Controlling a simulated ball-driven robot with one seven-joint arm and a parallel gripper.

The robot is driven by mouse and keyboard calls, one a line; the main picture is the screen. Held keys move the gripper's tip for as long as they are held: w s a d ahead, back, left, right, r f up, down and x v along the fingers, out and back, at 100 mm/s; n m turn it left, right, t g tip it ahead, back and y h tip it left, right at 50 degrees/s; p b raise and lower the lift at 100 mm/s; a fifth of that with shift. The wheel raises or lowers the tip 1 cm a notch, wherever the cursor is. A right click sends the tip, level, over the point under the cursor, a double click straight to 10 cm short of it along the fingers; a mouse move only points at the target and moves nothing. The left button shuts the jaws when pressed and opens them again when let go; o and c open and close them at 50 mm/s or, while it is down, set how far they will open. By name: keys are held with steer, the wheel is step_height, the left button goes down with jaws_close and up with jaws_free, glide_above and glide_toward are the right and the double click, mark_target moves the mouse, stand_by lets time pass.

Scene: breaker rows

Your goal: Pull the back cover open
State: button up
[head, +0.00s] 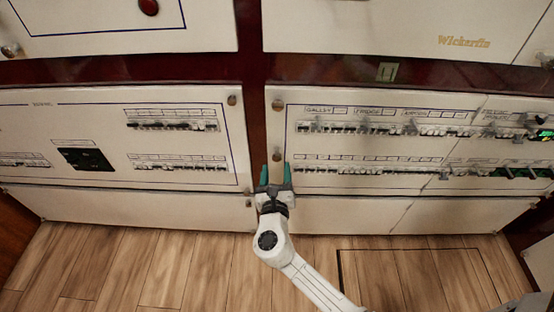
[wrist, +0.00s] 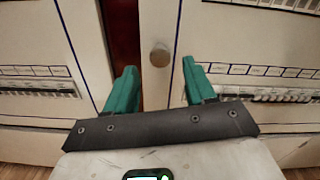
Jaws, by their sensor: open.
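The right white breaker cover (head: 390,115) stands upright and looks shut against its dark red frame. It has small round knobs along its left edge. My gripper (head: 276,172) is open and empty, its green fingertips just below the middle knob (head: 277,156) in the head view. In the wrist view, that knob (wrist: 160,56) sits between and beyond the spread fingers of my gripper (wrist: 158,75). I see no contact, but the exact gap is hard to tell. No label shows which panel is the back cover.
A left breaker panel (head: 90,140) stands beside it, across a dark red post (head: 253,110). White upper panels (head: 400,30) are above, and a plain lower panel (head: 400,215) is below. Wooden floor (head: 130,270) lies in front, with a dark-outlined hatch (head: 420,280) at right.

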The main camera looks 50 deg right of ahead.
mark_target(277, 159)
steer(key=shift+b+x, duration=0.4)
steer(key=shift+x, duration=2.4)
steer(key=shift+c, duration=0.2)
jaws_close()
